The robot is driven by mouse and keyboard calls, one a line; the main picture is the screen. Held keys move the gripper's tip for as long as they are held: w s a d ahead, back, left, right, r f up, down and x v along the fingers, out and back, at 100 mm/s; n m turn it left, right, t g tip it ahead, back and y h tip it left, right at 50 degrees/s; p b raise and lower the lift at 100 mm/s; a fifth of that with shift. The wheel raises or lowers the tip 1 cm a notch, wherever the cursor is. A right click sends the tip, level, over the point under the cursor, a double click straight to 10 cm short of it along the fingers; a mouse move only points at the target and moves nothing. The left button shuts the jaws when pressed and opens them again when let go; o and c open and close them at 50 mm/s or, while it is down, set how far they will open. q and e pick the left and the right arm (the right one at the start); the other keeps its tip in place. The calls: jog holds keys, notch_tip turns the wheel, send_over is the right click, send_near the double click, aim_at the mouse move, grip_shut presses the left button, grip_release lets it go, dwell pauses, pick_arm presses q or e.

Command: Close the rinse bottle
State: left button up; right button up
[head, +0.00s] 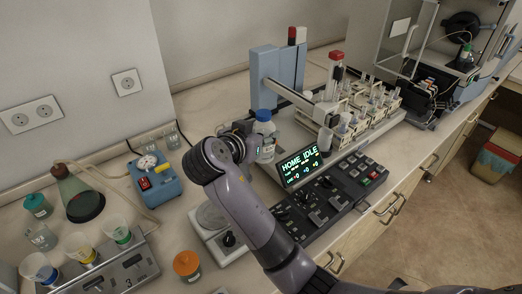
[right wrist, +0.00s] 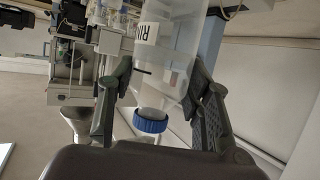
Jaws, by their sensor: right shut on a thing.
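The rinse bottle (head: 266,146) is a clear, pale bottle with a blue cap (head: 263,115) at its top, behind my right gripper in the head view. In the right wrist view the bottle (right wrist: 168,68) hangs upside down in the picture, with a label reading "RIN" partly cut off. Its blue cap (right wrist: 150,121) sits at the neck; I cannot tell how tight it is. My right gripper (head: 250,140) is shut on the bottle, with a finger on each side of its body in the wrist view (right wrist: 160,75). My left gripper is not in view.
A control panel with a "HOME IDLE" display (head: 301,167) stands right of the bottle. Behind it is an autosampler with tube racks (head: 355,118). A blue pump (head: 155,180), a flask (head: 80,198) and an orange-capped jar (head: 187,266) stand to the left.

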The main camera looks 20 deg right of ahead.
jog(key=shift+r, duration=1.05)
jog(key=o, duration=0.7)
grip_shut()
jog(key=shift+d, duration=0.1)
